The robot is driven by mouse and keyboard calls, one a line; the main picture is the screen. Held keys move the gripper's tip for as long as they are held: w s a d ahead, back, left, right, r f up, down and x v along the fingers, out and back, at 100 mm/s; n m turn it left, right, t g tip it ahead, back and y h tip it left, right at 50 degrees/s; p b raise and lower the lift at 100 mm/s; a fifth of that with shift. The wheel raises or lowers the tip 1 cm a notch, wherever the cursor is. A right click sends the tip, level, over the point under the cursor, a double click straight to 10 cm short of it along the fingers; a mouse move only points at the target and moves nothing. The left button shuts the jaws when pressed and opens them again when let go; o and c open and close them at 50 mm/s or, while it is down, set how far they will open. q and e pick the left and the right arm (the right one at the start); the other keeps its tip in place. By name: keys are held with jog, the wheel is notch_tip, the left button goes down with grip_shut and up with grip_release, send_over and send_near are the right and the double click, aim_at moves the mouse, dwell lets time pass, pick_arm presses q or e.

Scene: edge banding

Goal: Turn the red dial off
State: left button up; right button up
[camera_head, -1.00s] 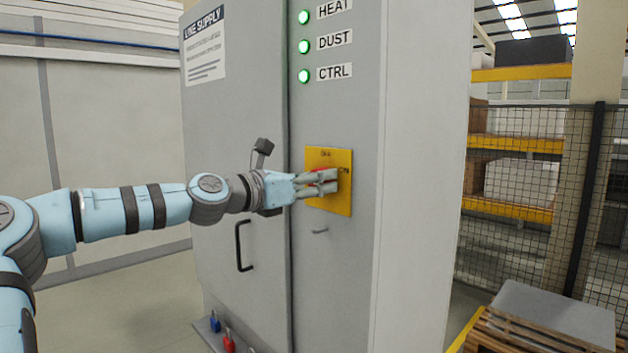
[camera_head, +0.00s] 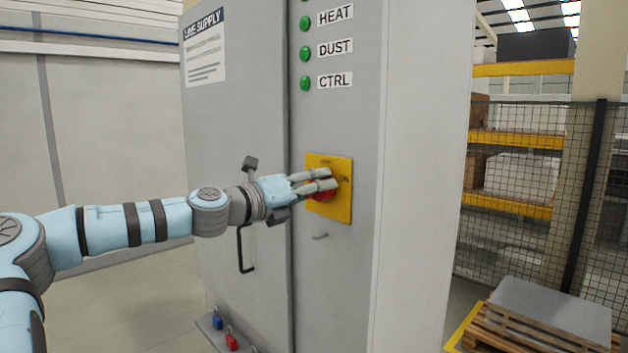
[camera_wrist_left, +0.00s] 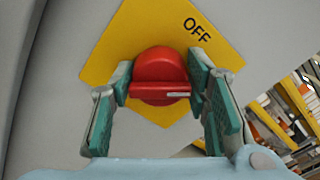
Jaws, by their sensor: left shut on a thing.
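The red dial (camera_head: 322,192) sits on a yellow plate (camera_head: 340,208) on the front of a grey cabinet. In the left wrist view the red dial (camera_wrist_left: 158,72) lies between my fingers, and its grip bar carries a light mark near the right finger. The word OFF shows on the yellow plate (camera_wrist_left: 120,45) at the upper right of the dial. My left gripper (camera_head: 322,179) is shut on the dial's grip, and in the wrist view its green pads (camera_wrist_left: 160,90) are on either side. The fingers hide part of the dial in the head view. My right gripper is out of view.
The grey cabinet (camera_head: 420,150) has a black door handle (camera_head: 242,250) and a small hook below the plate. Its HEAT, DUST and CTRL lamps (camera_head: 305,53) look unlit dark green. A blue padlock and a red padlock (camera_head: 231,342) are low down. A pallet (camera_head: 525,330) stands at right.

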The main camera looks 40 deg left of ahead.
pick_arm(q)
jog(key=n+p, duration=0.4)
jog(key=n, duration=0.1)
jog(key=shift+a+r+n, duration=0.1)
jog(key=shift+r+n, duration=0.05)
jog(key=shift+n, duration=0.15)
jog(key=shift+n+p, duration=0.85)
jog(key=shift+n, duration=0.35)
jog(key=shift+f+n+p, duration=0.25)
jog(key=shift+n+p, duration=0.2)
jog(key=shift+n, duration=0.55)
jog(key=o, duration=1.2)
jog(key=shift+a+f, duration=0.1)
jog(key=shift+c, duration=0.2)
